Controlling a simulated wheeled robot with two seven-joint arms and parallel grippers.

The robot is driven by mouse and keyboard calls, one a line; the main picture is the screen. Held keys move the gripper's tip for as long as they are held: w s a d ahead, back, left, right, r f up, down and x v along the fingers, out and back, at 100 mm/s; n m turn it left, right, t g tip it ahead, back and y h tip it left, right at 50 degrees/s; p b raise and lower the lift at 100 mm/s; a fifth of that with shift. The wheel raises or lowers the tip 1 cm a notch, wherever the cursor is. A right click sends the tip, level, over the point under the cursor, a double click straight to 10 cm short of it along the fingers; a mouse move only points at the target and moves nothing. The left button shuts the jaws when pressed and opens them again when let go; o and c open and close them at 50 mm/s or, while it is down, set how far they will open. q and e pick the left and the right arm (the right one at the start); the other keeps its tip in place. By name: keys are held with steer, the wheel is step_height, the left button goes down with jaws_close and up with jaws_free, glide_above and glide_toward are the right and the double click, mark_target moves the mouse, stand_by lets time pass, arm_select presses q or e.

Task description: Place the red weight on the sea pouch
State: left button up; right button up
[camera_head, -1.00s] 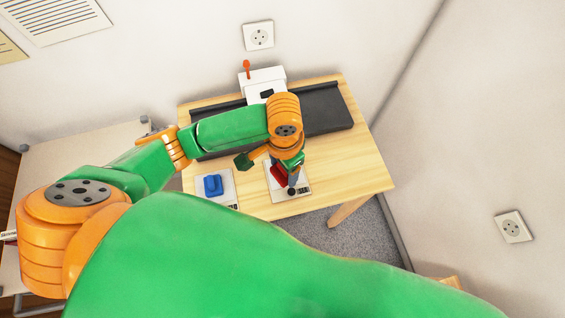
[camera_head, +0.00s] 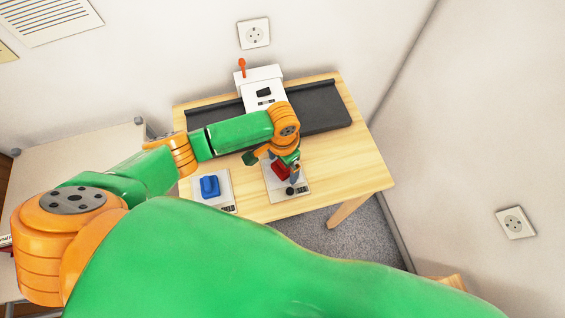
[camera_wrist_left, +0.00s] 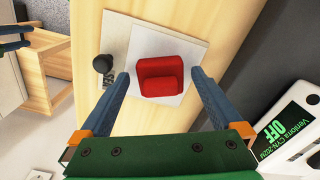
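The red weight (camera_head: 280,171) sits on a pale flat plate on the wooden table. In the left wrist view the red weight (camera_wrist_left: 160,77) lies between the two blue fingers of my left gripper (camera_wrist_left: 161,76). The fingers are spread, with a visible gap on each side of it. In the head view my left gripper (camera_head: 288,165) is over the plate and partly hides the weight. A blue object (camera_head: 210,187) stands on a second pale plate to the left. I cannot tell from the frames whether it is the sea pouch. My right gripper does not show clearly in either view.
A black round knob (camera_wrist_left: 103,63) stands beside the red weight. A white device (camera_head: 262,85) with a red-topped stalk stands at the back, by a dark belt or tray (camera_head: 325,108). The table's right side (camera_head: 350,165) is clear.

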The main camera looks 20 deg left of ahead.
arm_select(q)
step_height(320, 180, up, 12)
steer(key=p, duration=0.1)
steer(key=shift+r, duration=0.15)
stand_by(0.6)
